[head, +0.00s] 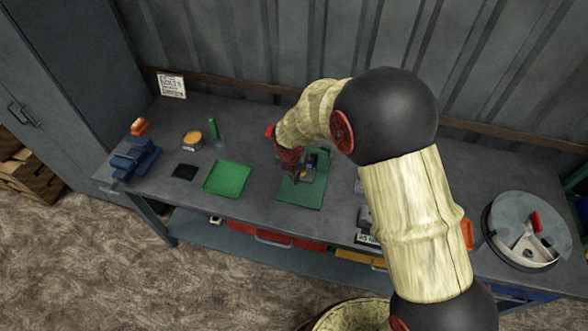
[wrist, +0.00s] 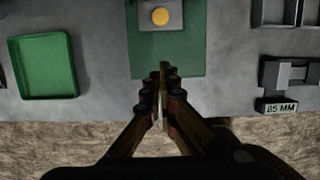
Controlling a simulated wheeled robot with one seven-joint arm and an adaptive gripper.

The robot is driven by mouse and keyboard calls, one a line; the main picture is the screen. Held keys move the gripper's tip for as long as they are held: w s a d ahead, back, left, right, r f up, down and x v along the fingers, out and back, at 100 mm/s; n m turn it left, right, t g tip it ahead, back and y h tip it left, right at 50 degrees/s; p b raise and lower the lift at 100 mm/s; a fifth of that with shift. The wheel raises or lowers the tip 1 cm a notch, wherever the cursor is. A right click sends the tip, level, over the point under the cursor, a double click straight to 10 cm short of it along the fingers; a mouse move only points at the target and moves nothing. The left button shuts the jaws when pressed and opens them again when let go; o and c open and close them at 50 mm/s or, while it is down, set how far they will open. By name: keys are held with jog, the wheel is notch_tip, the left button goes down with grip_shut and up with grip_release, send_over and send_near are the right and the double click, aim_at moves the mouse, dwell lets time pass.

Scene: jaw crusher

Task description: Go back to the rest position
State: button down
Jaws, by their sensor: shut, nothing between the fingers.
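My gripper (wrist: 162,82) is shut and empty in the wrist view, its fingertips together over the front part of a green mat (wrist: 182,62). In the head view my arm reaches from the right over the workbench, and the gripper (head: 292,168) hangs above the green mat (head: 300,193). A grey block with a round yellow top (wrist: 160,17) sits on the mat, beyond the fingertips in the wrist view. In the head view this block is partly hidden by the gripper. The height of the fingertips above the mat is hard to tell.
A green tray (head: 227,178), black pad (head: 184,172), blue vise (head: 134,158) and yellow-topped round tin (head: 192,140) stand on the bench to the left. A round grey container (head: 522,230) stands at the right. A part marked "85 MM" (wrist: 281,106) lies right of the mat.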

jog(key=shift+s+r, duration=0.1)
jog(key=shift+r, duration=0.1)
jog(key=s+d+r+m+t+b, duration=0.1)
jog(key=s+d+r+m+b, duration=0.2)
jog(key=s+r+m, duration=0.3)
jog(key=s+d+r+m+t+b, duration=0.1)
jog(key=s+d+r+m+b, duration=0.2)
jog(key=s+m, duration=1)
jog(key=s+d+r+m+t+y+b, duration=0.1)
jog(key=s+d+r+m+b, duration=0.3)
jog(key=s+d+r+m, duration=0.3)
jog(key=shift+s+r+m, duration=1.45)
jog(key=shift+r+m, duration=0.2)
jog(key=shift+m, duration=1.35)
